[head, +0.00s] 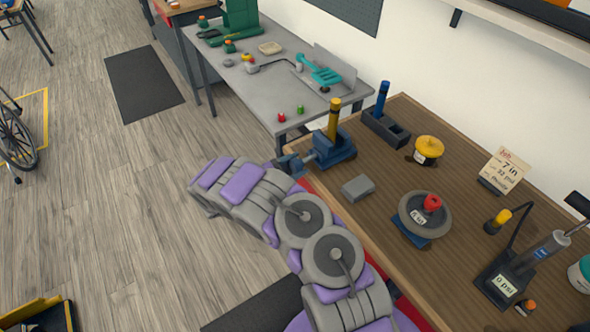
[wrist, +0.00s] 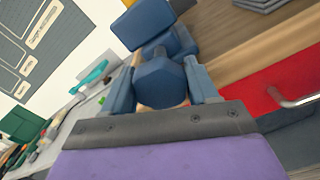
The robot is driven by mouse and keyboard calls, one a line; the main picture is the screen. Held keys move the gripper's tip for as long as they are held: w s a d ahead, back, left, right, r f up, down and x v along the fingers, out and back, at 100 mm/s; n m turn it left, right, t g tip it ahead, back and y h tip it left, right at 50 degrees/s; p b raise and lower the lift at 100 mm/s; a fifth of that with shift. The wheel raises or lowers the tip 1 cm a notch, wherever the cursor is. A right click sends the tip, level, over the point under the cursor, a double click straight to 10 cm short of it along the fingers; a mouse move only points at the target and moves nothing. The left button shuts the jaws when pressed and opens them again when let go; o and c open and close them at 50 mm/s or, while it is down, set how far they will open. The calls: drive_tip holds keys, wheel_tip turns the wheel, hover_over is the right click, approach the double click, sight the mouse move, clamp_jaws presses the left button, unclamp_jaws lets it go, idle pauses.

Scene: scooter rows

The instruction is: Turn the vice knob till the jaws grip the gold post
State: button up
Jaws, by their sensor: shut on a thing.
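The blue vice (head: 335,150) stands at the near left corner of the wooden bench. The gold post (head: 333,120) stands upright at its jaws; whether the jaws touch it, I cannot tell. In the wrist view, the blue faceted vice knob (wrist: 160,82) sits between the two fingers of my gripper (wrist: 163,88), which is shut on it. The vice body (wrist: 145,22) shows beyond the knob. In the head view, my gripper (head: 288,163) reaches the left side of the vice, and the knob is hard to make out there. The gold post does not show clearly in the wrist view.
The wooden bench (head: 385,210) holds a grey block (head: 358,188), a wheel with a red knob (head: 425,215), a yellow-topped pot (head: 428,150) and a pump (head: 520,270). A grey table (head: 260,95) with tools stands behind. The floor at left is mostly open.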

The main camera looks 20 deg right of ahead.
drive_tip(key=shift+m+b, duration=0.8)
drive_tip(key=shift+m, duration=0.3)
drive_tip(key=shift+r, duration=0.1)
drive_tip(key=o, duration=1)
drive_tip(key=shift+p, duration=0.3)
